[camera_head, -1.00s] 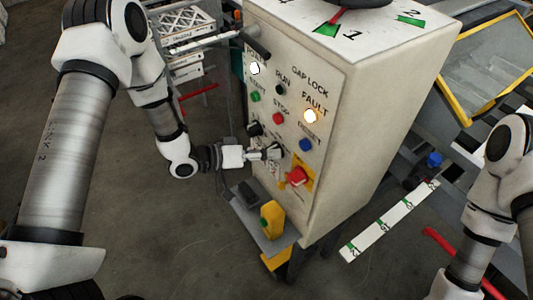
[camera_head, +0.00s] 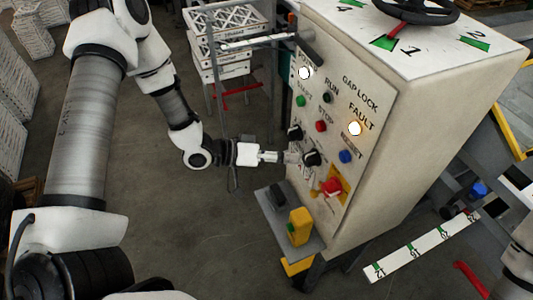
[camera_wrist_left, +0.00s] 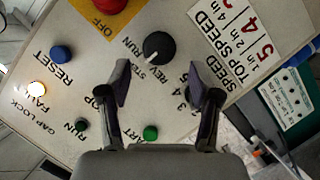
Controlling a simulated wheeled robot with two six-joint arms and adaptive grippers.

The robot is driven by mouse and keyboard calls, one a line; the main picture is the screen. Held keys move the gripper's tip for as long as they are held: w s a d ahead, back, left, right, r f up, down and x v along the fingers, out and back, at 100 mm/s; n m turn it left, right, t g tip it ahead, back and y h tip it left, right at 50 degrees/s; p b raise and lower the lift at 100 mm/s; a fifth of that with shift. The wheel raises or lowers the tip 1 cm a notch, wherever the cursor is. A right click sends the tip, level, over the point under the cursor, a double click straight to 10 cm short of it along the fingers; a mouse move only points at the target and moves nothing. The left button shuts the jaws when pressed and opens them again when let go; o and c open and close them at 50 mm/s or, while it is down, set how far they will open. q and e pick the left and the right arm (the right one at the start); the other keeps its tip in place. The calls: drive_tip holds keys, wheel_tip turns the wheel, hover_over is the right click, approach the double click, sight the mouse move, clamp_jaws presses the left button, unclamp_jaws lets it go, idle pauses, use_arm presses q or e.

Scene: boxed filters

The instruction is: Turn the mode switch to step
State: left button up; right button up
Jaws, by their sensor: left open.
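The mode switch (camera_head: 312,158) is a black rotary knob on the cream control panel. In the left wrist view the mode switch (camera_wrist_left: 158,47) has a white pointer mark facing the lower left, toward the STEP and RUN lettering; which position it sits at is hard to tell. My left gripper (camera_head: 287,157) is open in front of the panel, close to the knob. In the left wrist view the left gripper's fingers (camera_wrist_left: 158,82) are spread, with the knob just beyond and between their tips, apparently untouched. My right gripper is not in view.
A red knob (camera_head: 331,187) on a yellow plate sits below the mode switch, and a second black knob (camera_head: 294,133) above left. A blue reset button (camera_head: 345,156) is to the right. A yellow box (camera_head: 299,227) stands on a shelf below. A lever handle (camera_head: 308,44) juts out above.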

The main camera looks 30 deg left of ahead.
use_arm(q)
drive_tip(key=v, duration=0.6)
drive_tip(key=shift+a, duration=0.15)
drive_tip(key=shift+s, duration=0.1)
drive_tip(key=s+d+f+g+y+b, duration=0.1)
drive_tip(key=s+d+f+g, duration=0.1)
drive_tip(key=s+f, duration=0.35)
drive_tip(key=s+d+f+n+g+y+b, duration=0.1)
drive_tip(key=s+d+f+g+y, duration=0.15)
drive_tip(key=f, duration=0.55)
drive_tip(key=s+d+f+g+y+b, duration=0.1)
drive_tip(key=s+d+f+g, duration=0.2)
drive_tip(key=f, duration=0.4)
drive_tip(key=s+a+f+g+y, duration=0.1)
drive_tip(key=s+a+f+y, duration=0.5)
drive_tip(key=s, duration=0.3)
drive_tip(key=shift+s+a+n+y+b, duration=0.3)
drive_tip(key=shift+a+n+y+b, duration=0.15)
drive_tip(key=shift+a+y, duration=0.4)
